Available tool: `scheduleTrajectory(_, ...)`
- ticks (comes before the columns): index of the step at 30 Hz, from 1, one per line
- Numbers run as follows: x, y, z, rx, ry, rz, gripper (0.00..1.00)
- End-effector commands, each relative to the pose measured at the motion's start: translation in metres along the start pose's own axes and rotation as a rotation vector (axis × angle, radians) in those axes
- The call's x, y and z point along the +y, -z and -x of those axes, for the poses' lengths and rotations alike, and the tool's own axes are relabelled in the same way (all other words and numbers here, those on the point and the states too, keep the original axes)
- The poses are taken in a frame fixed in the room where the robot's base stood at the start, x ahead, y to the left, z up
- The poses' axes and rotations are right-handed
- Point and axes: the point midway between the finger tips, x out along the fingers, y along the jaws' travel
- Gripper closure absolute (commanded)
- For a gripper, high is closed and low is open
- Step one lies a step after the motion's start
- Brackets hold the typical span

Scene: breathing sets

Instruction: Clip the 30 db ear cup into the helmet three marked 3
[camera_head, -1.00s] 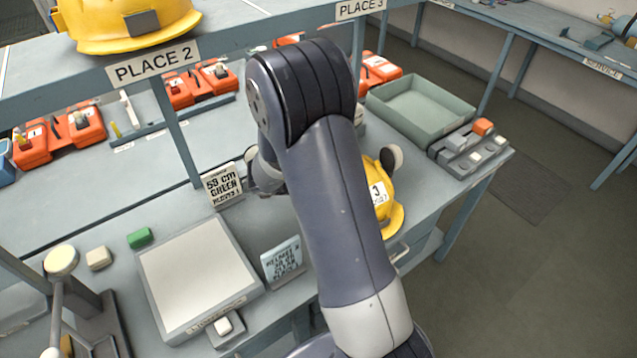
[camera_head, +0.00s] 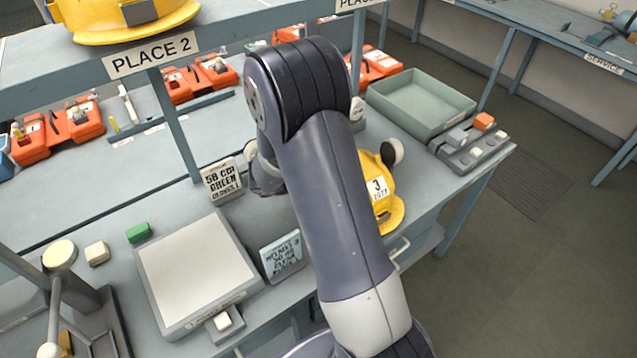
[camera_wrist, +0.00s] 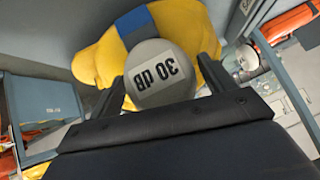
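The yellow helmet (camera_head: 388,210) with a white tag marked 3 stands on the bench, partly hidden behind my arm. I cannot tell whether the cup touches or is seated in that helmet. My arm hides the gripper in the head view.
A green-grey tray (camera_head: 420,105) and a grey block with an orange button (camera_head: 483,122) are at the right. A shelf runs above.

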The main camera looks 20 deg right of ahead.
Motion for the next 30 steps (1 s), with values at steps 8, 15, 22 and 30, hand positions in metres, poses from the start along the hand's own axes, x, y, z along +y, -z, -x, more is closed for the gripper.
scheduleTrajectory(8, 0.0, 0.0, 0.0, 0.0, 0.0, 0.0, 0.11)
scheduleTrajectory(15, -0.001, 0.0, 0.015, -0.001, 0.004, -0.001, 0.11)
scheduleTrajectory(22, -0.001, -0.001, 0.061, -0.002, 0.006, 0.0, 0.11)
scheduleTrajectory(30, -0.001, 0.0, 0.101, 0.0, 0.003, 0.0, 0.11)
